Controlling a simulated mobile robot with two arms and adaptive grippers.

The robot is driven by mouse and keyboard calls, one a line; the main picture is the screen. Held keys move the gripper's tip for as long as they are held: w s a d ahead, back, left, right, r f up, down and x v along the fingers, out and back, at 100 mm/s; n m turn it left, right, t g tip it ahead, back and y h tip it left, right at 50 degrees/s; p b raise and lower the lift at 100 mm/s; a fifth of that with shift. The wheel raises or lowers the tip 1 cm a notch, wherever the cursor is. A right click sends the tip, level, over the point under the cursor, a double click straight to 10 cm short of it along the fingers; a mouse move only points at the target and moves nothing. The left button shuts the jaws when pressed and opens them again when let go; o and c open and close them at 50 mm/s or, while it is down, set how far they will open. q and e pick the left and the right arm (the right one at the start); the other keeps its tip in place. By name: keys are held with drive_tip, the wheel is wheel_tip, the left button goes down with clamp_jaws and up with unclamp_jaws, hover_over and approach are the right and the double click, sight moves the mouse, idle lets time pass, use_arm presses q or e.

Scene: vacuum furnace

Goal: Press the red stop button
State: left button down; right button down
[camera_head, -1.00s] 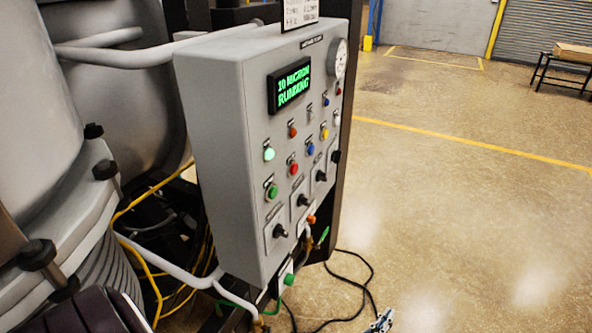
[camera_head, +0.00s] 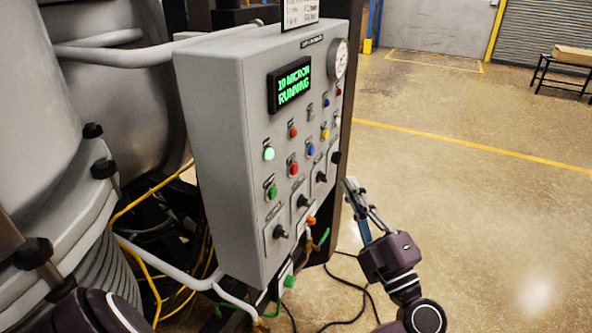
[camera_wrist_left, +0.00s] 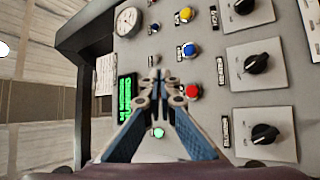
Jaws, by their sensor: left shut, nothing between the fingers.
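The red button (camera_head: 293,169) sits in the middle of the control panel's front face, between a green button and a blue one. In the left wrist view, the red button (camera_wrist_left: 193,91) shows just right of the fingertips. My left gripper (camera_head: 351,185) is in front of the panel's right edge in the head view, pointing up, apart from the button. In the left wrist view, my left gripper (camera_wrist_left: 155,80) has its fingers together and empty, pointing at the panel face. My right gripper is not in view.
The grey control box (camera_head: 215,150) carries a lit green display (camera_head: 293,85), a gauge (camera_head: 340,58), several coloured buttons and black rotary knobs (camera_head: 280,232). Yellow cables (camera_head: 140,205) and pipes lie left of it. Open floor (camera_head: 450,200) lies to the right.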

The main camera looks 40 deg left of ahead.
sight(295, 170)
use_arm(q)
drive_tip(key=shift+a, duration=0.1)
drive_tip(key=s+a+p, duration=0.2)
drive_tip(key=a, duration=0.6)
drive_tip(key=shift+a, duration=0.2)
idle(0.3)
idle(1.1)
drive_tip(key=shift+a, duration=0.1)
drive_tip(key=shift+s+a+p, duration=0.15)
drive_tip(key=shift+a+p, duration=0.15)
